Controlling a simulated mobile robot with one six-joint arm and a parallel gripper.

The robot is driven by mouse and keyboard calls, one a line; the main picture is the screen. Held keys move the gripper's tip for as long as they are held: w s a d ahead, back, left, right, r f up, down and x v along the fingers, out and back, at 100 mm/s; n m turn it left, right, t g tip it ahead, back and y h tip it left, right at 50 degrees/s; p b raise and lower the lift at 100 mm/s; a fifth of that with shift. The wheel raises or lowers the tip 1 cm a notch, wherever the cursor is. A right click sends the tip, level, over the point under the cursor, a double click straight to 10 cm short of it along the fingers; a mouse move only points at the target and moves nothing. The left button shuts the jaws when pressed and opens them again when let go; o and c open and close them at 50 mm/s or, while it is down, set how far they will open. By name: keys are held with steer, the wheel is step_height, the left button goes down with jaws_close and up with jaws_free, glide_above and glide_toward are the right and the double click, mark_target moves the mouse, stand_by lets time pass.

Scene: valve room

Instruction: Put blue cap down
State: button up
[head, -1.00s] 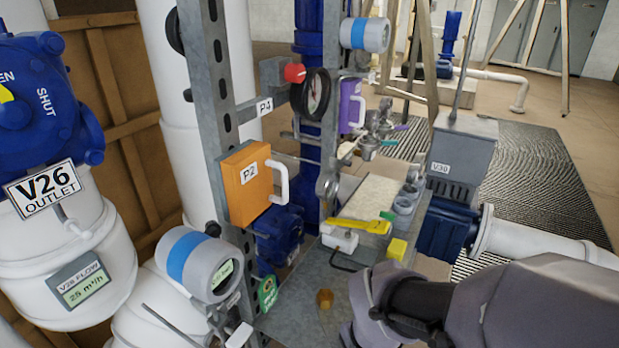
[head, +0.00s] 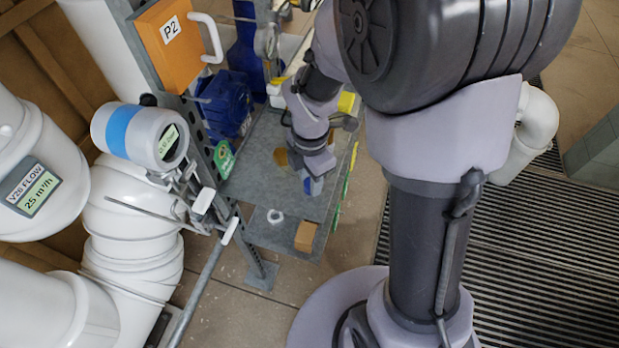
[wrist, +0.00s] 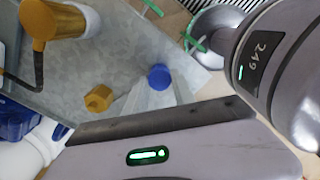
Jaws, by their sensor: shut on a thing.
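The blue cap (wrist: 159,77) shows in the wrist view at the tips of my gripper (wrist: 160,88), which is shut on it. In the head view a small blue patch of the cap (head: 307,185) shows beside my gripper (head: 314,184), over the grey metal shelf (head: 245,185). My arm hides part of the shelf. I cannot tell whether the cap touches the shelf. A brass hexagonal piece (wrist: 98,98) is on the shelf left of the cap in the wrist view.
A brass cylinder (wrist: 55,25) is at the wrist view's upper left. Left are a gauge (head: 140,135) and a steel post (head: 205,155). The shelf's front left is mostly bare.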

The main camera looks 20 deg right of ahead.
steer(key=o, duration=1.1)
steer(key=shift+f, duration=0.1)
steer(key=shift+o, duration=0.2)
